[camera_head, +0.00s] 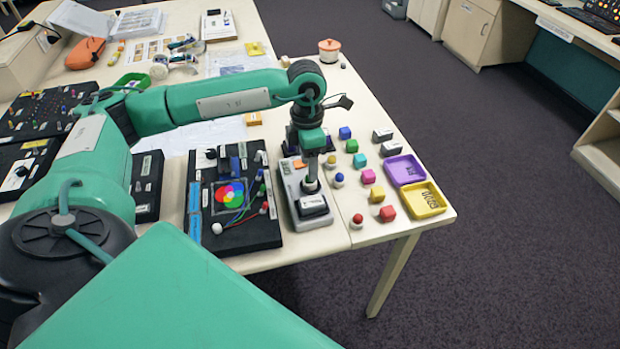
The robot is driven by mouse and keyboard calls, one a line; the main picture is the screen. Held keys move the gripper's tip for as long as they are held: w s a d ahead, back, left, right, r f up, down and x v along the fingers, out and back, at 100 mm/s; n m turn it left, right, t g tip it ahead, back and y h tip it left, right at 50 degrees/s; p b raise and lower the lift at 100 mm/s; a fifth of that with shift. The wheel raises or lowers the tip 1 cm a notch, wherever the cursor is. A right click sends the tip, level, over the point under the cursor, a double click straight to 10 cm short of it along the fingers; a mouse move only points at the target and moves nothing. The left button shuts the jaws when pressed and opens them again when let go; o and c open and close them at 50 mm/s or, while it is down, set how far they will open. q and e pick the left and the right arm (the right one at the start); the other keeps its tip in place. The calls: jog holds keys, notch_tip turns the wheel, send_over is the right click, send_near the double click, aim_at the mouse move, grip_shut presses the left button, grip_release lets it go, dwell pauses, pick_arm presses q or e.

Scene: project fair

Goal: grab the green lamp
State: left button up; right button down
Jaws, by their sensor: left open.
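My left gripper (311,155) hangs down at the end of the green arm, above a grey device with a black box (313,205). It is open and no held object shows. Small round lamps on white bases stand right of it: an orange one (330,161), a blue one (338,179) and a red one (357,220). I cannot make out a clear green lamp among them; the gripper may hide one. A small green piece (261,189) sits on the black board, too small to identify surely. My right gripper is not in view.
A purple tray (404,170) and a yellow tray (423,200) lie near the table's right edge. A black board (236,236) with a colour-circle panel lies left of the grey device.

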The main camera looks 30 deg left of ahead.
pick_arm(q)
notch_tip(320, 180, down, 3)
jog(key=shift+f+p, duration=0.15)
jog(key=shift+p, duration=0.2)
jog(key=shift+d, duration=0.1)
jog(key=c, duration=0.9)
